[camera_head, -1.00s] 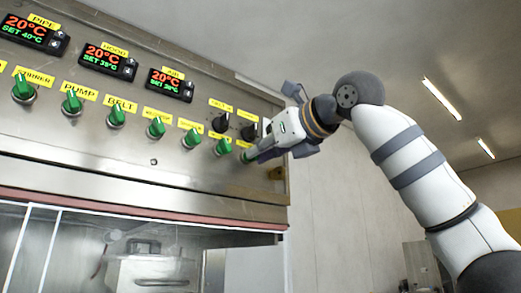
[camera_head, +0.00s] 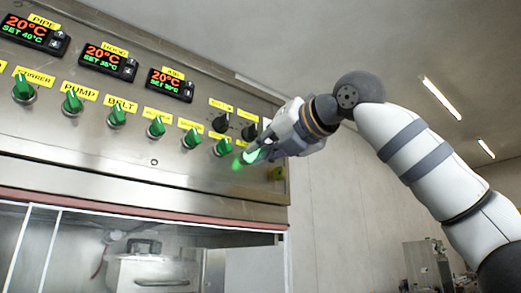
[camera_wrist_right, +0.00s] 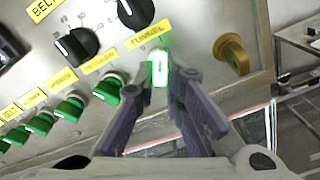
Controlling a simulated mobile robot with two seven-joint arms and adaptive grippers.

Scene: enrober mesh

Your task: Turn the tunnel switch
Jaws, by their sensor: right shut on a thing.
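The tunnel switch (camera_wrist_right: 159,68) is a small knob under a yellow label reading TUNNEL, and it glows bright green. In the head view its green glow (camera_head: 238,163) shows at the right end of the row of green switches. My right gripper (camera_wrist_right: 160,84) has its two purple-grey fingers on either side of the switch, shut on it. It also shows in the head view (camera_head: 262,153), where its fingers partly hide the switch. My left gripper is in neither view.
Several unlit green switches (camera_head: 157,128) run leftward along the metal panel (camera_head: 120,150). Two black knobs (camera_head: 221,123) sit above the gripper. A yellow knob (camera_wrist_right: 232,54) is close on the right. Temperature displays (camera_head: 107,60) are higher up. Open room lies right of the panel.

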